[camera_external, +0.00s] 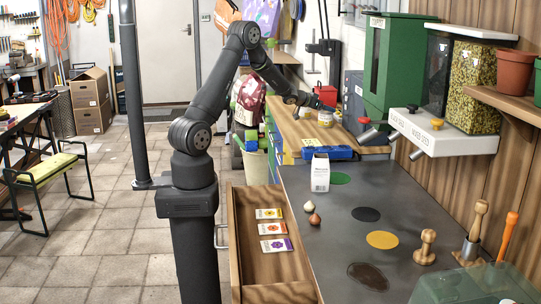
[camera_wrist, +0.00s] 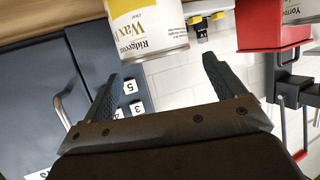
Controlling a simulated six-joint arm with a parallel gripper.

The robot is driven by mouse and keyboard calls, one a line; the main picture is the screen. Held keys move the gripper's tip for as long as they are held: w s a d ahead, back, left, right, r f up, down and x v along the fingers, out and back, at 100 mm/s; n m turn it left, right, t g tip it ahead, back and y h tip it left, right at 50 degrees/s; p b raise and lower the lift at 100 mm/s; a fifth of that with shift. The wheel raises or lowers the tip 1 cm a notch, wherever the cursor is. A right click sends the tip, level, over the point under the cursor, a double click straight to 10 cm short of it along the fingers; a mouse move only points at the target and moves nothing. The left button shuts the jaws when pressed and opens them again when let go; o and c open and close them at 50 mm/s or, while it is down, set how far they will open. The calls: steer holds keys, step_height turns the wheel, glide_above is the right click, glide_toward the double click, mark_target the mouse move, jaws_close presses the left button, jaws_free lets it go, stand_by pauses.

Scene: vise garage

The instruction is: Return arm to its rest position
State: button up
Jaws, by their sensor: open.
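My arm rises from its base at the left of the bench in the external view and reaches away over the far wooden worktop (camera_external: 290,130). My gripper (camera_external: 305,103) is small there, at the back of that worktop. In the wrist view my gripper (camera_wrist: 158,75) has its two dark fingers spread wide apart with nothing between them. A white and yellow wax can (camera_wrist: 150,30) is beyond the fingertips, apart from them. A pale can (camera_external: 325,118) stands just right of my gripper in the external view.
An open drawer (camera_external: 233,240) with seed packets juts out beside my base. A white box (camera_external: 320,173) and two bulbs (camera_external: 311,214) are on the grey bench (camera_external: 340,255). Dispensers (camera_external: 445,130) line the right wall. A red thing (camera_wrist: 268,25) is at right in the wrist view.

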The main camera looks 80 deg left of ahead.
stand_by(0.3)
step_height(320, 180, down, 2)
steer(key=shift+f, duration=0.25)
steer(key=v, duration=1.2)
steer(key=x, duration=1.2)
steer(key=shift+w+a+r, duration=0.1)
steer(key=shift+r, duration=0.25)
step_height(320, 180, up, 9)
steer(key=shift+r, duration=0.1)
steer(key=s+d+r+m+h, duration=0.1)
steer(key=d+r, duration=0.6)
steer(key=d, duration=0.4)
steer(key=s+d+r+m+h, duration=0.1)
steer(key=d+m+h, duration=0.1)
steer(key=d, duration=2.7)
steer(key=shift+s+m+t+h, duration=0.25)
steer(key=shift+m+t+h, duration=0.15)
steer(key=shift+h, duration=0.3)
